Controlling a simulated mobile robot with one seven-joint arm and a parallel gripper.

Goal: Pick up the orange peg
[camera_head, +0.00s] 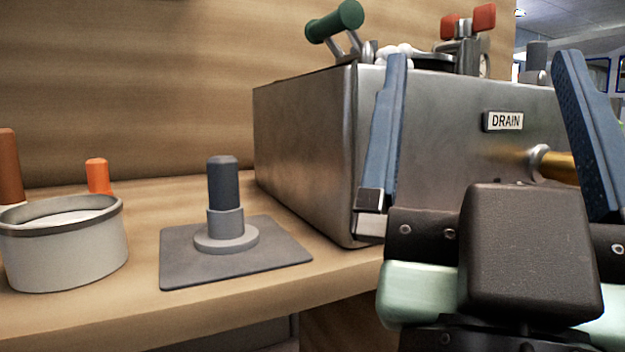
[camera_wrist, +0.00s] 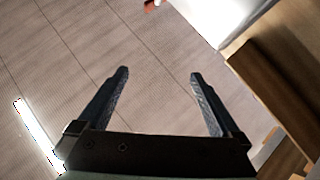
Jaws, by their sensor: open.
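The orange peg (camera_head: 97,175) stands upright on the wooden counter at the left in the head view. Its lower part is hidden behind a round pale container with a grey rim (camera_head: 60,248). My gripper (camera_head: 482,54) is open and empty at the right, in front of the metal box, well to the right of the peg. In the wrist view my open gripper (camera_wrist: 160,72) has nothing between its fingers, with tiled floor behind them. I cannot make out the orange peg in the wrist view.
A dark peg (camera_head: 223,184) stands in a grey collar on a flat plate (camera_head: 180,270), right of the container. A brown peg (camera_head: 9,165) is at the left edge. A metal box (camera_head: 310,140) marked DRAIN, with a green handle (camera_head: 335,21) above, stands right. A wooden wall closes the back.

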